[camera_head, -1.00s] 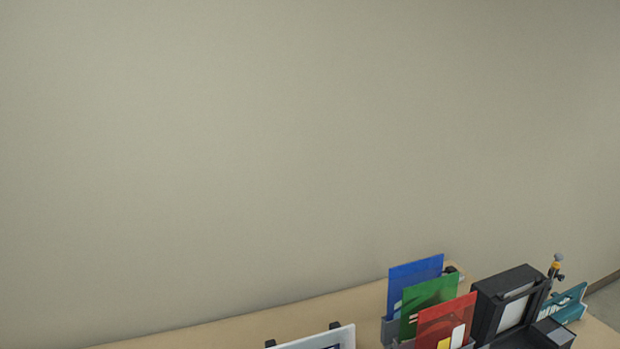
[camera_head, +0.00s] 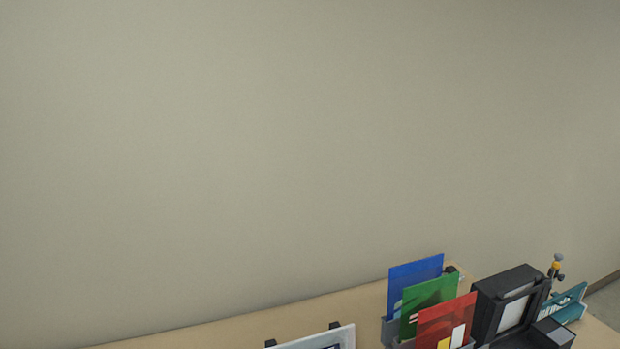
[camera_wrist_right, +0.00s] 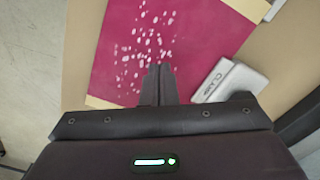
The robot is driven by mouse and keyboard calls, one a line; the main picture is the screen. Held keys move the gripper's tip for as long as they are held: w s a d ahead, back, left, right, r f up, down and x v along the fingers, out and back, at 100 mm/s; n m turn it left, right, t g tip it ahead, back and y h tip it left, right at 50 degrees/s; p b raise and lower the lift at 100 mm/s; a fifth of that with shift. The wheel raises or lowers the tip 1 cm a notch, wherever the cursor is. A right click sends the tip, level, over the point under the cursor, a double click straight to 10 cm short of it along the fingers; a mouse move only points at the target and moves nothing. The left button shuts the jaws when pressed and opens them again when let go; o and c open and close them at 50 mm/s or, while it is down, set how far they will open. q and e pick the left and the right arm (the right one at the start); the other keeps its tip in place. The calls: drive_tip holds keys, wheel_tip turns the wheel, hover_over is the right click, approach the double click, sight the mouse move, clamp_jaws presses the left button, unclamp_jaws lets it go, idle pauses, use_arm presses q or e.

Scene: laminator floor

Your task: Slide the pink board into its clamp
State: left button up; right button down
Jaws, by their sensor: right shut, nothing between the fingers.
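The pink board (camera_wrist_right: 125,45) shows in the right wrist view as a magenta sheet with scattered white specks and pale strips at its near edge and upper right. The pink board, this block and both grippers are out of the head view.
In the head view, blue (camera_head: 415,274), green (camera_head: 430,296) and red (camera_head: 446,322) boards stand in a grey holder. A white-edged panel (camera_head: 340,335) is at the bottom. The tan table (camera_head: 300,315) is clear at the back left.

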drive_tip(key=shift+f, duration=0.7)
drive_tip(key=shift+a+r, duration=0.1)
drive_tip(key=shift+s, duration=0.15)
drive_tip(key=shift+s+a+p, duration=0.2)
drive_tip(key=shift+a+p, duration=0.05)
drive_tip(key=shift+p, duration=0.2)
drive_tip(key=shift+r, duration=3.45)
